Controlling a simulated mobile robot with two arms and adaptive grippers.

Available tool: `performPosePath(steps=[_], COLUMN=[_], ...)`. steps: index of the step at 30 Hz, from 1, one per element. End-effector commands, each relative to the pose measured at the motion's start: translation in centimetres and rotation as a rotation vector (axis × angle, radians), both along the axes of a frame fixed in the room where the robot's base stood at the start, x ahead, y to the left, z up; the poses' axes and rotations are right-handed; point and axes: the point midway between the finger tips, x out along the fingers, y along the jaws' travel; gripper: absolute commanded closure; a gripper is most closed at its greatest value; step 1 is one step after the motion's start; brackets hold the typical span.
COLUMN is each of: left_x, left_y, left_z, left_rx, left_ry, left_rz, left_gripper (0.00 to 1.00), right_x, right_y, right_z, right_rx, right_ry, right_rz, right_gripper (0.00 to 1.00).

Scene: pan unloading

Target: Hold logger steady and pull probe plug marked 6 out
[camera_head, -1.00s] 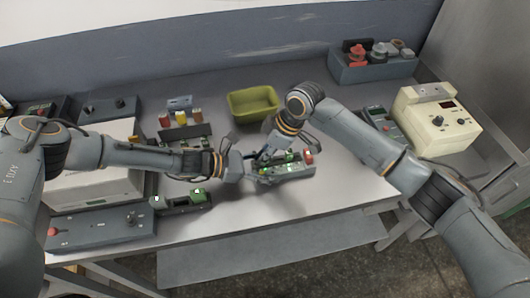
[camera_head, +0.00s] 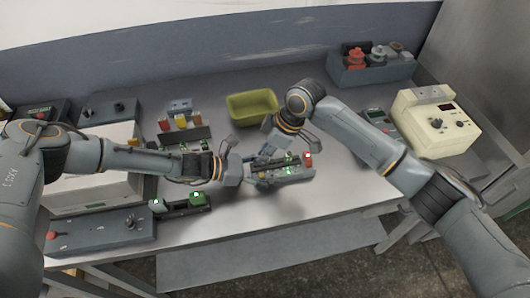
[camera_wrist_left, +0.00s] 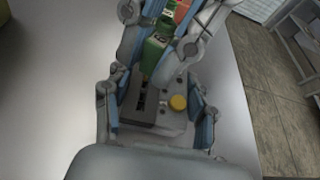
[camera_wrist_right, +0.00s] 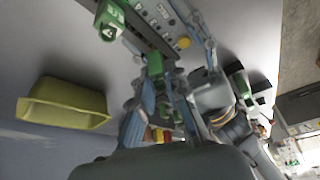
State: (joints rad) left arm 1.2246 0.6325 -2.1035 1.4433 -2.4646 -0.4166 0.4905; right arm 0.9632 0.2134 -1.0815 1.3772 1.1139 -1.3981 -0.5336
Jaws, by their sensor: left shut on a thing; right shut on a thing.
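The logger (camera_head: 295,174) is a grey box with a row of green plugs and a red part at its right end, near the table's front edge. Its yellow button (camera_wrist_left: 178,103) shows in the left wrist view. My left gripper (camera_head: 246,174) is shut on the logger's left end, with one finger on each side. My right gripper (camera_head: 262,162) is above that end, shut on a green plug (camera_wrist_right: 155,65). In the left wrist view this plug (camera_wrist_left: 153,52) is close above dark sockets; whether it is clear of them I cannot tell. Its number is not readable.
A yellow-green bin (camera_head: 253,106) stands behind the logger. A grey device with green parts (camera_head: 182,204) lies at the front left. A cream instrument (camera_head: 436,121) is at the right, and a grey box with knobs (camera_head: 372,66) at the back right. Bare table lies right of the logger.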

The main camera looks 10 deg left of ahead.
Motion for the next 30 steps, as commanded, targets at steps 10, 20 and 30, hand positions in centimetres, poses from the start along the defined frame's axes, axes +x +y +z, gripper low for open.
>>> performPosePath(steps=[10,20,30], left_x=[-0.1,-0.1,-0.1], left_y=[0.1,0.1,0.1], left_z=[-0.3,-0.2,-0.2], left_rx=[0.008,0.007,0.005], left_ry=[0.000,-0.001,-0.001], left_rz=[-0.001,-0.001,-0.002], left_gripper=[0.89,0.89,0.17], right_x=[0.0,-0.1,-0.1], right_y=[0.0,0.0,0.0], right_z=[1.4,2.4,2.4], right_rx=[0.000,-0.001,-0.001], right_ry=[-0.001,0.000,0.000], right_rz=[0.001,0.001,0.001], right_gripper=[1.00,1.00,1.00])
